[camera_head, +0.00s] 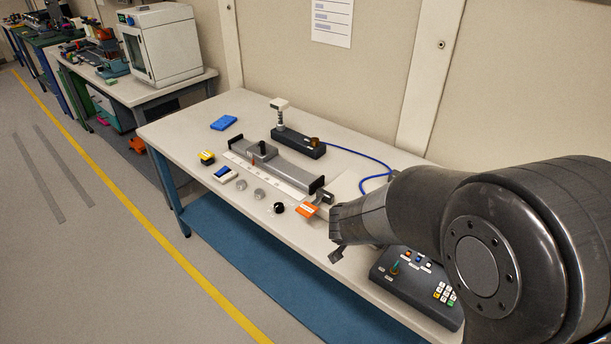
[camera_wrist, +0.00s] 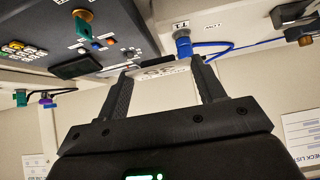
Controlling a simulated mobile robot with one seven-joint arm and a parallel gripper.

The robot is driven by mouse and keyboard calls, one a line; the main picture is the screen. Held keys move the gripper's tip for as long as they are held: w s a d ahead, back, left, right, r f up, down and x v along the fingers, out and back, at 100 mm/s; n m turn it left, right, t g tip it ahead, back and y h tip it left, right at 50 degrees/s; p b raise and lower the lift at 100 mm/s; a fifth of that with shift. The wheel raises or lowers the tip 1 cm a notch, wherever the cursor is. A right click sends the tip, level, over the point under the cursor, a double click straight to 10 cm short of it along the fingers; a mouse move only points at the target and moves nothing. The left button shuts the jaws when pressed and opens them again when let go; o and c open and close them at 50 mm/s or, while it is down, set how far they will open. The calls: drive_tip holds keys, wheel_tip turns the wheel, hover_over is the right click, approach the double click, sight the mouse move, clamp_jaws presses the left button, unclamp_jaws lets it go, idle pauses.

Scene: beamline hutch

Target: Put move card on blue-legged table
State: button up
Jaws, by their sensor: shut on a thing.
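The move card, a small orange card with white on it (camera_head: 306,210), is at the tip of my gripper (camera_head: 322,213) in the head view. In the wrist view a thin pale piece with a dark edge (camera_wrist: 155,70) spans the space between my two fingers; I take it to be the card, and its face is not readable there. My gripper is shut on it. The blue-legged table (camera_head: 350,258) has a pale top, and my gripper and the card are over its front part. The exact height above the top is unclear. My arm hides the table's right end.
A control box with buttons (camera_head: 415,285) stands right of my gripper. A grey rail fixture (camera_head: 280,163), a dark block with a post (camera_head: 298,142), a blue cable (camera_head: 365,158), a black knob (camera_head: 279,208) and a blue block (camera_head: 223,123) occupy the top. The left front corner is fairly clear.

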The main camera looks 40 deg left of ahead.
drive_tip(key=s+a+f, duration=0.1)
drive_tip(key=a+f, duration=0.1)
drive_tip(key=a, duration=0.1)
drive_tip(key=s+a+f, duration=0.1)
drive_tip(key=a+f, duration=0.1)
drive_tip(key=a, duration=0.2)
drive_tip(key=s+a+f, duration=0.1)
drive_tip(key=a+f, duration=0.2)
drive_tip(key=shift+s+a, duration=0.15)
drive_tip(key=shift+a, duration=0.2)
drive_tip(key=shift+f, duration=2.05)
drive_tip(key=o, duration=0.5)
drive_tip(key=shift+f, duration=0.15)
drive_tip(key=o, duration=0.4)
drive_tip(key=shift+o, duration=0.2)
